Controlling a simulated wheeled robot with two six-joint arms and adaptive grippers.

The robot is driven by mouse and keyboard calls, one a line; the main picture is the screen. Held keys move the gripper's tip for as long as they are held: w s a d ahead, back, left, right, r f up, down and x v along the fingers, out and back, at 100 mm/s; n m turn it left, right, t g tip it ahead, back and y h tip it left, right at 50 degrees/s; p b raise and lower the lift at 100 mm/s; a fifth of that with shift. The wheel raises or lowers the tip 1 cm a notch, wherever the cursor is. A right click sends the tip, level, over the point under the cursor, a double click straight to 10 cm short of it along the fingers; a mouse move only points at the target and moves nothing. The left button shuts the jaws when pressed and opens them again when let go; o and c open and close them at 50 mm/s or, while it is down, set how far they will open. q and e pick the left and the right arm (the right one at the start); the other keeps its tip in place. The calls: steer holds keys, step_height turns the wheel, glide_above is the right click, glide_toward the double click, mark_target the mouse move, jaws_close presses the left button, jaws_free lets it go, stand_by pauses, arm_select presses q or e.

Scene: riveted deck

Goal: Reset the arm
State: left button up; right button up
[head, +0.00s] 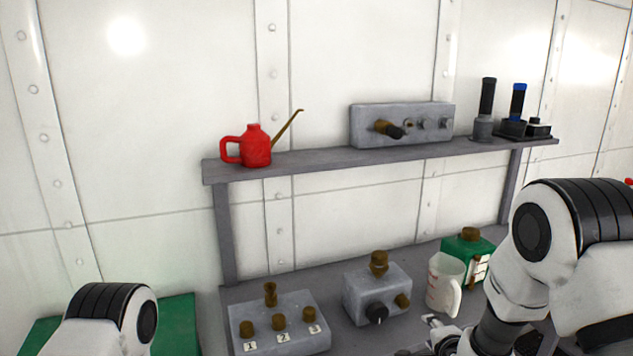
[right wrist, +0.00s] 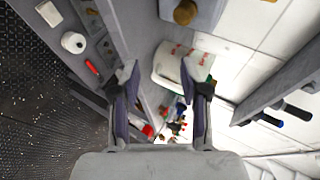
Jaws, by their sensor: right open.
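My right arm enters the head view from the right. Its gripper (head: 438,338) is low in the picture, by the front of the white jug (head: 444,284), and partly cut off by the lower edge. In the right wrist view the two fingers (right wrist: 163,88) stand apart with nothing held between them. The jug with red marks (right wrist: 182,62) lies beyond the fingers there; I cannot tell the exact gap. Part of my left arm shows at the lower left of the head view, but its gripper is out of view.
A bench holds a numbered box with brass knobs (head: 278,326), a grey box with a black dial (head: 377,292) and a green canister (head: 468,252). The shelf (head: 330,160) above carries a red oil can (head: 256,146), a grey panel (head: 402,122) and dark upright handles (head: 488,98).

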steer(key=s+f+n+g, duration=0.2)
steer(key=s+f+g, duration=0.2)
steer(key=s+f, duration=0.8)
steer(key=s+f+n+g, duration=0.2)
steer(key=s+f+n, duration=0.1)
steer(key=s, duration=0.6)
steer(key=s+f+n+g, duration=0.3)
steer(key=s+n, duration=0.3)
steer(key=s, duration=0.2)
steer(key=s+f+n+g, duration=0.3)
steer(key=s+f+n, duration=0.2)
steer(key=s, duration=0.4)
steer(key=shift+s+d, duration=0.15)
steer(key=shift+s, duration=0.2)
